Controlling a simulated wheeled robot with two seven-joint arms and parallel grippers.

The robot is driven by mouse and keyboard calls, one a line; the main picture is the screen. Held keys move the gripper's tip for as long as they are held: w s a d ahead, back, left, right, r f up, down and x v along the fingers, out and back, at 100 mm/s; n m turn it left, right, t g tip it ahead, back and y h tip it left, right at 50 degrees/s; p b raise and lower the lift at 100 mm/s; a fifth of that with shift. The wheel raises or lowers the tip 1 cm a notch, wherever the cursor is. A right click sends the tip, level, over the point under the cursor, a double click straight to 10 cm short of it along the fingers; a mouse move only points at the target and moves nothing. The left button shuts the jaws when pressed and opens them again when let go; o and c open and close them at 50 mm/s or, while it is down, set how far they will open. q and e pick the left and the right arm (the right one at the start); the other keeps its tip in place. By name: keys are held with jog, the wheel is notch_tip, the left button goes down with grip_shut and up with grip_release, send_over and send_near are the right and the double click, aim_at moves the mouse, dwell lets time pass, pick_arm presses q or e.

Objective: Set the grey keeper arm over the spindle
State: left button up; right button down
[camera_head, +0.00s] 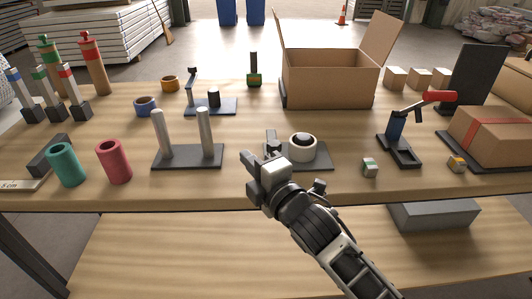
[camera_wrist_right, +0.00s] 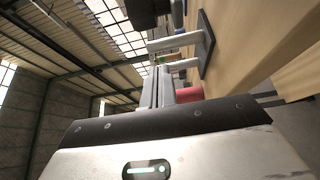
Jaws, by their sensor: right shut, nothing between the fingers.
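A dark stand (camera_head: 228,109) sits mid-table at the back. A post rises from its left side, and a short grey arm (camera_head: 192,71) is at its top. A short dark spindle (camera_head: 214,98) stands on the right of the base. The arm appears to point away from above the spindle, with a gap between them. My right gripper (camera_head: 259,152) is shut and empty, nearer the front of the table and right of the stand, not touching it. The shut fingers also show in the right wrist view (camera_wrist_right: 160,88). My left gripper is not in view.
Two pale posts on a base (camera_head: 187,158) stand between my gripper and the front left. A cream roll (camera_head: 303,153) is right beside my gripper. A blue ring (camera_head: 145,107) and an orange ring (camera_head: 170,83) lie left of the stand. An open carton (camera_head: 328,84) is behind right.

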pick_arm(q)
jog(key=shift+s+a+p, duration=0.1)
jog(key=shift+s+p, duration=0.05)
jog(key=shift+p, duration=0.3)
pick_arm(e)
jog(key=w+d, duration=0.2)
jog(key=d, duration=0.1)
jog(key=shift+d, duration=0.1)
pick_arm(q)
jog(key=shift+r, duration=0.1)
pick_arm(e)
jog(key=shift+d, duration=0.1)
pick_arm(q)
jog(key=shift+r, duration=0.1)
pick_arm(e)
jog(key=shift+d+n+y, duration=0.25)
jog(key=shift+n+y, duration=0.05)
jog(key=shift+y, duration=0.1)
